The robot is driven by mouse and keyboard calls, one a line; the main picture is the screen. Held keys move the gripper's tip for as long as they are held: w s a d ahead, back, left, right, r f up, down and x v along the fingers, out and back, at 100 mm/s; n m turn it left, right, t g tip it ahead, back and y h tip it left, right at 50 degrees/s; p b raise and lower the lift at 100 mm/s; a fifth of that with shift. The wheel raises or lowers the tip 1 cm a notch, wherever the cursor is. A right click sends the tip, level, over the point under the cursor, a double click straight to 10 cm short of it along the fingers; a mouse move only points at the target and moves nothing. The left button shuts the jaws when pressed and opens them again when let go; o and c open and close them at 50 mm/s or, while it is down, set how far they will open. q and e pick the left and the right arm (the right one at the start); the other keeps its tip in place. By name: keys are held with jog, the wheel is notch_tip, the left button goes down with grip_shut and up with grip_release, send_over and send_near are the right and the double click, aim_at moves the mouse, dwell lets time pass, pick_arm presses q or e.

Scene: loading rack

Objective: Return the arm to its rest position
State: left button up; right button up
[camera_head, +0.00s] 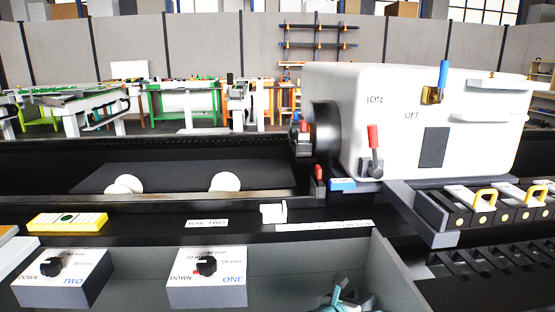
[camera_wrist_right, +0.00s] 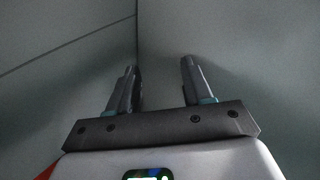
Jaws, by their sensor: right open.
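My right gripper (camera_head: 342,297) shows at the bottom of the head view, low inside a grey open-topped bin. In the right wrist view the gripper (camera_wrist_right: 160,85) has its two fingers well apart with nothing between them. Plain grey-green walls meeting at a corner lie beyond the fingertips. Most of the right arm is hidden below the edge of the head view. My left gripper shows in neither view.
The grey bin (camera_head: 385,275) surrounds the right gripper. Two knob boxes, TWO (camera_head: 62,285) and ONE (camera_head: 207,285), stand left of it. A white machine (camera_head: 415,110) with red and blue levers stands behind. Yellow-handled blocks (camera_head: 485,205) sit at right.

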jog(key=s+f+m+g+y, duration=0.2)
jog(key=s+f+g, duration=0.1)
jog(key=s+f, duration=0.4)
jog(key=s+f+m+g+y, duration=0.3)
jog(key=s+f+g, duration=0.15)
jog(key=f, duration=0.45)
jog(key=s+a+f+m+g+y, duration=0.2)
jog(key=s+a+f+m+y, duration=0.25)
jog(key=s+m, duration=0.4)
jog(key=s+a+f+m+g+y, duration=0.35)
jog(key=s+a+m, duration=0.2)
jog(key=s, duration=0.55)
jog(key=s+d+f+m+t+y, duration=0.1)
jog(key=s+m+t, duration=0.15)
jog(key=m, duration=0.45)
jog(key=s+d+m+t, duration=0.1)
jog(key=s+m, duration=0.2)
jog(key=m, duration=0.3)
notch_tip(320, 180, up, 20)
jog(key=p, duration=2)
jog(key=shift+w+a+m, duration=0.15)
jog(key=shift+w+m, duration=0.15)
jog(key=shift+w, duration=0.05)
jog(key=shift+f, duration=0.15)
